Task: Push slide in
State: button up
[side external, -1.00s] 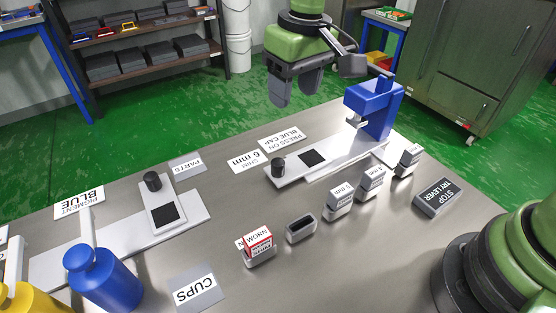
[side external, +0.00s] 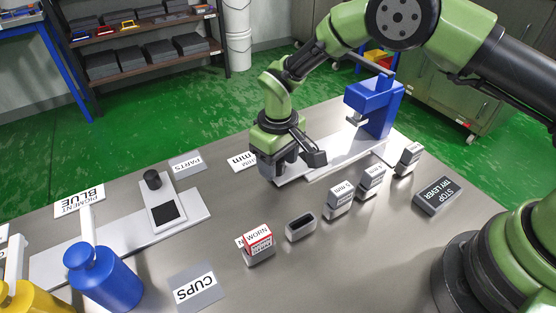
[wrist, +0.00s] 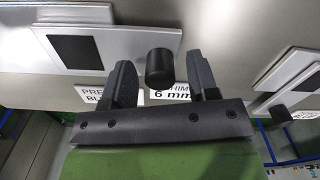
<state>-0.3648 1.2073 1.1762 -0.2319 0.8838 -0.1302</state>
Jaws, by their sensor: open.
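The slide (wrist: 115,48) is a pale plate with a black square and an upright black knob (wrist: 160,68). In the wrist view the knob stands between the two separated fingers of my gripper (wrist: 159,64), with gaps visible at both sides. In the side view my gripper (side external: 278,172) is low over the knob end of this slide and hides the knob and black square. The slide lies on a pale track (side external: 340,160) leading to the blue press (side external: 375,108). Whether the fingers touch the slide cannot be told.
A second slide (side external: 163,205) with a knob sits at left, by a blue bottle (side external: 103,281).

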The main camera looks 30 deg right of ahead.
aim_at(312, 146)
jog(key=shift+f, duration=0.2)
jog(key=shift+c, duration=0.4)
grip_shut()
jog(key=d, duration=0.8)
jog(key=shift+d, duration=0.2)
jog(key=shift+o, duration=0.4)
grip_release()
notch_tip(312, 146, up, 10)
